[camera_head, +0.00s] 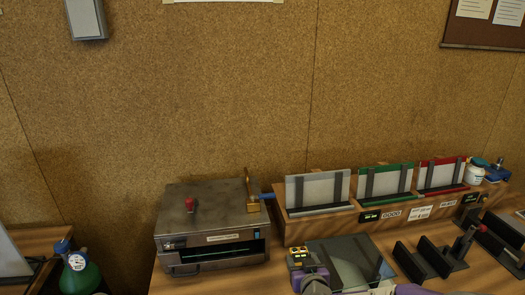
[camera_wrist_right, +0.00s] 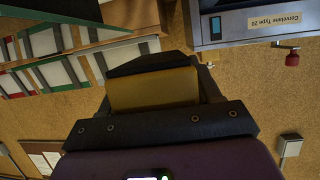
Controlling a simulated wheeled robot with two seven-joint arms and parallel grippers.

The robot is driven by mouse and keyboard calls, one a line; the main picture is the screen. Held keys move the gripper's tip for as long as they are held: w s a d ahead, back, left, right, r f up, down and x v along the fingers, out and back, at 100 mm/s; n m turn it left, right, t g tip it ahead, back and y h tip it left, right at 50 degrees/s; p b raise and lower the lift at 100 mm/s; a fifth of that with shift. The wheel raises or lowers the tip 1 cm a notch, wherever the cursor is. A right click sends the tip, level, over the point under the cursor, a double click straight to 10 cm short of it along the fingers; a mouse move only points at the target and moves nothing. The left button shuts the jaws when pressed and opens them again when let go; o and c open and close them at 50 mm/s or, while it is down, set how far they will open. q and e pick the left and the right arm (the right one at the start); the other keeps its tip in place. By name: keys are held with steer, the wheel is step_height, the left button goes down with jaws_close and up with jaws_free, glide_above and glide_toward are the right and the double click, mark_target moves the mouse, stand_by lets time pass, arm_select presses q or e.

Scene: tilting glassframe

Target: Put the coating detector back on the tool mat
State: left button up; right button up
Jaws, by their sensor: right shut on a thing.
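The coating detector (camera_head: 298,253) is a small yellow and black block with a lit face, held up at the front of the bench. My right gripper (camera_head: 312,277) is shut on it. In the right wrist view the detector's yellow body (camera_wrist_right: 155,88) sits between the dark jaws of my right gripper (camera_wrist_right: 155,100). A dark, flat, shiny panel (camera_head: 345,260) lies just right of the detector; I cannot tell whether it is the tool mat or a glass plate. My left gripper is not in view.
A grey metal oven (camera_head: 210,205) with a red knob stands left of the detector. Behind is a wooden rack (camera_head: 390,214) with white, green and red panel slots. Black stands (camera_head: 430,258) are at the right. A green gas bottle (camera_head: 80,275) is at lower left.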

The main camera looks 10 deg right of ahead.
steer(key=w+d+r+n+y, duration=0.1)
steer(key=w+d+r, duration=0.3)
steer(key=d+r, duration=0.1)
steer(key=r, duration=0.1)
glide_above(348, 257)
steer(key=shift+s+r, duration=0.1)
steer(key=shift+r, duration=0.1)
steer(key=shift+f, duration=0.15)
step_height(348, 257, down, 8)
steer(key=b, duration=0.3)
steer(key=shift+f, duration=0.2)
steer(key=shift+f+b, duration=0.35)
steer(key=shift+f, duration=0.15)
